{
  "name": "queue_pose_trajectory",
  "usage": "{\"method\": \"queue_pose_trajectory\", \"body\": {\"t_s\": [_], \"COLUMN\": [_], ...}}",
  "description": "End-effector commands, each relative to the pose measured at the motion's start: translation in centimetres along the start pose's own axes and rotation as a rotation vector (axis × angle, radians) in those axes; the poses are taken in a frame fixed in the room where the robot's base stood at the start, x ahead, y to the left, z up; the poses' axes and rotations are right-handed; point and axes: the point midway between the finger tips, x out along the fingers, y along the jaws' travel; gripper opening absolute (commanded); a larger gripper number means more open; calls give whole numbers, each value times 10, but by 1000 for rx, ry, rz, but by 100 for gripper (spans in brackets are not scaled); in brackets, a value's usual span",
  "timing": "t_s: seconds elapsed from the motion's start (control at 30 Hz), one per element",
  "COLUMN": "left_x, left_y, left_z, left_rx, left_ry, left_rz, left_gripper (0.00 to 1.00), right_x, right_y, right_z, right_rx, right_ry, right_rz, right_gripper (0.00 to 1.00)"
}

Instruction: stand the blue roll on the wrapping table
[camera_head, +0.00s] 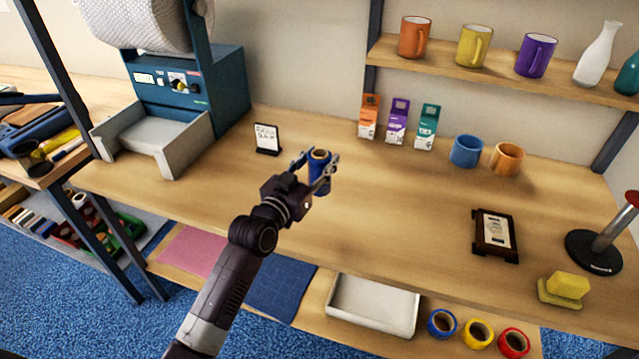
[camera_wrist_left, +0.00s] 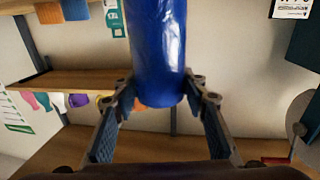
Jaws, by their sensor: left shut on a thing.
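The blue roll (camera_head: 320,162), with a brown core at its top end, stands roughly upright in my left gripper (camera_head: 316,168). The gripper's two fingers are shut on its sides. In the left wrist view the blue roll (camera_wrist_left: 157,50) is between the fingers (camera_wrist_left: 160,95), and its far end runs out of the picture. The wrapping table (camera_head: 400,215) lies below and around the gripper. I cannot tell whether the roll's lower end touches the tabletop; the gripper partly hides it. My right gripper is not in view.
A small sign (camera_head: 267,139) stands left of the roll. Cartons (camera_head: 397,122), a blue mug (camera_head: 466,151) and an orange mug (camera_head: 507,158) are at the back. A dark-framed plaque (camera_head: 494,235) lies right. A blue machine (camera_head: 190,85) is at left. The table's middle is clear.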

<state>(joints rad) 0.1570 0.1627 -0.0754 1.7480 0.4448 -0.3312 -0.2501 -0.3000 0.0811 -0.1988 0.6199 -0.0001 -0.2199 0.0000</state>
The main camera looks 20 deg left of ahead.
Motion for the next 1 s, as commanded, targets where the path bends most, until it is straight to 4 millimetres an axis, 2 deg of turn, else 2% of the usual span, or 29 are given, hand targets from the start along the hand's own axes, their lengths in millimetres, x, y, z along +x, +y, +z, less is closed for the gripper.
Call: {"method": "queue_pose_trajectory", "body": {"t_s": [0.1,0.27,0.5,0.97,1.0], "left_x": [0,0,0,0,0], "left_y": [0,0,0,0,0], "left_z": [20,32,67,77,77], "left_rx": [1,0,2,1,1], "left_ry": [1,3,2,5,2], "left_rz": [-1,1,0,0,0], "left_gripper": [9,9,9,9,43], "right_x": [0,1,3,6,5], "right_y": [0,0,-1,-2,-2], "right_z": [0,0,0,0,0], "right_rx": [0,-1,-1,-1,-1], "right_ry": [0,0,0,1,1], "right_rz": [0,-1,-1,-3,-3], "right_gripper": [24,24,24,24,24]}}
